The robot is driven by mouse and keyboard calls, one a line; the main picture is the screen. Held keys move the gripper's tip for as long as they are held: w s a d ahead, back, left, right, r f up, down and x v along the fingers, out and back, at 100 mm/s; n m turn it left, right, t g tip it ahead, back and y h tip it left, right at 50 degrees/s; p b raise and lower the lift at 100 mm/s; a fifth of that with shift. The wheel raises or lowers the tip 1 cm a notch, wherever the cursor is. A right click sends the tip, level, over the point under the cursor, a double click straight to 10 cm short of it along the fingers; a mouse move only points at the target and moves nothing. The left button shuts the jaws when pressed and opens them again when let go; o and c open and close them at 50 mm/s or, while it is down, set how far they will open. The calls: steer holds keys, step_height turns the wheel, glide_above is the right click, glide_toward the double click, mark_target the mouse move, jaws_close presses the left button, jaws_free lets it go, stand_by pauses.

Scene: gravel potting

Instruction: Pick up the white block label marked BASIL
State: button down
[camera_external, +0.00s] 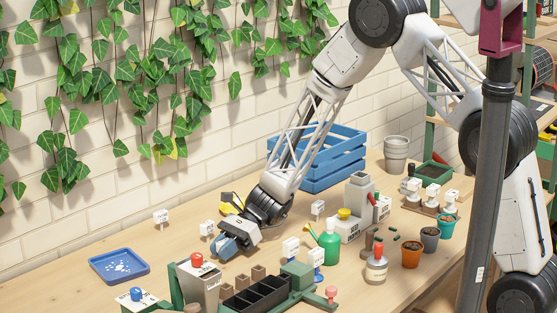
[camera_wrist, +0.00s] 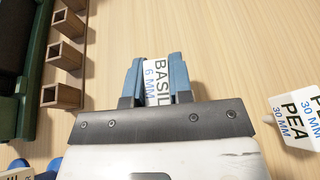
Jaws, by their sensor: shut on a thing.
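The white block label marked BASIL, 6 MM (camera_wrist: 157,82) sits between the two blue fingers of my gripper (camera_wrist: 158,85) in the wrist view. The fingers are shut on it, one on each side, and its lettering faces the camera. In the external view my gripper (camera_external: 226,246) points down low over the wooden table, left of centre; the BASIL label is hidden there by the fingers. I cannot tell whether the label still touches the table.
A PEA label (camera_wrist: 292,117) lies right of my gripper in the wrist view; small square pots (camera_wrist: 68,55) stand left. A blue crate (camera_external: 345,157) stands behind.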

mark_target(222, 242)
steer(key=shift+r, duration=5)
